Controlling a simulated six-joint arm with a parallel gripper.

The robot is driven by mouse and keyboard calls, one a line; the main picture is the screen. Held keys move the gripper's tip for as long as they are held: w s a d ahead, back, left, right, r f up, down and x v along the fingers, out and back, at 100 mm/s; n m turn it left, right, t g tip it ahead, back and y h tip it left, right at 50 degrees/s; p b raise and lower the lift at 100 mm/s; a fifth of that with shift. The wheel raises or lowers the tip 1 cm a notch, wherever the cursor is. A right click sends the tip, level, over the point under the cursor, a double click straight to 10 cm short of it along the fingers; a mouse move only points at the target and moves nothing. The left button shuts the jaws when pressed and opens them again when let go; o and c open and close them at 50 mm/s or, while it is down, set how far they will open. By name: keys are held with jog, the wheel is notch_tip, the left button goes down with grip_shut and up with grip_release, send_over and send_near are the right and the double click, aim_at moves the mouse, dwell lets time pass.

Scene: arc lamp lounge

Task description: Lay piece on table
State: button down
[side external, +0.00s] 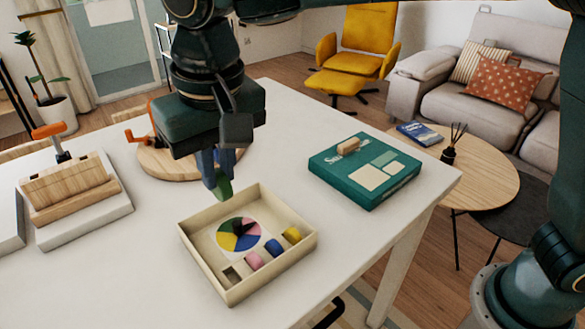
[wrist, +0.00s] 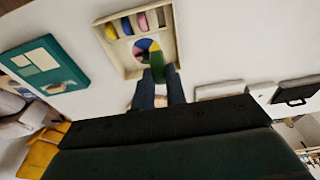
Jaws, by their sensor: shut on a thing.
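My gripper (side external: 217,184) is shut on a small green piece (side external: 223,189) and holds it above the back rim of the beige tray (side external: 212,272). The green piece also shows between the fingertips in the wrist view (wrist: 157,69). The tray stands on the white table (side external: 110,280). In the tray is a multicoloured disc (side external: 240,236). Along its front row sit a pink piece (side external: 254,261), a blue piece (side external: 273,253) and a yellow piece (side external: 292,234). The compartment at the left end of that row looks empty.
A teal box (side external: 340,184) with a small tan object (side external: 348,145) on top stands right of the tray. A round wooden board (side external: 160,165) lies behind my gripper. A wooden block stand (side external: 70,197) is at the left. White tabletop is bare left of the tray.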

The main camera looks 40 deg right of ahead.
jog(key=s+d, duration=0.1)
jog(key=d, duration=2.2)
jog(key=shift+d, duration=0.35)
jog(key=shift+s+f, duration=0.1)
jog(key=shift+f, duration=0.05)
notch_tip(320, 180, down, 16)
jog(key=shift+r, duration=0.15)
jog(key=shift+f, duration=2.1)
jog(key=shift+f, duration=0.15)
jog(key=c, duration=1.4)
grip_release()
jog(key=shift+c, duration=0.2)
